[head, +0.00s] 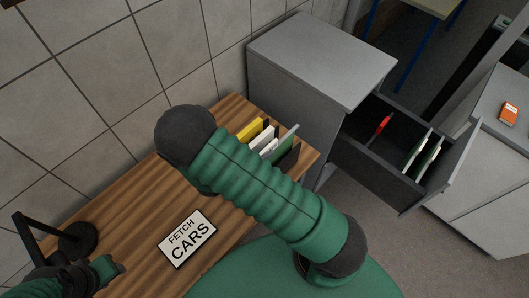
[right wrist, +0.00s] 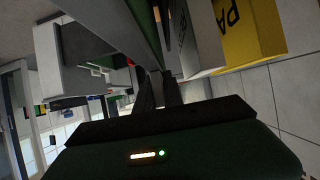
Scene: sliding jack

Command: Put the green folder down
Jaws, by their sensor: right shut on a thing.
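The green folder (head: 289,136) stands upright at the right end of the row on the wooden desk, beside a white folder (head: 262,138) and a yellow folder (head: 250,129). In the right wrist view, my right gripper (right wrist: 160,88) is shut on the green folder (right wrist: 144,25), seen nearly edge-on. The white folder (right wrist: 200,40) and yellow folder (right wrist: 250,30) are close beside it. In the head view my right arm covers much of this area, and I cannot tell whether the folder touches the desk. My left gripper (head: 112,268) is at the lower left; its jaws are unclear.
A grey cabinet (head: 320,60) stands right of the desk. Its drawer (head: 380,165) is open, holding a red folder (head: 380,126) and green-and-white folders (head: 422,155).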

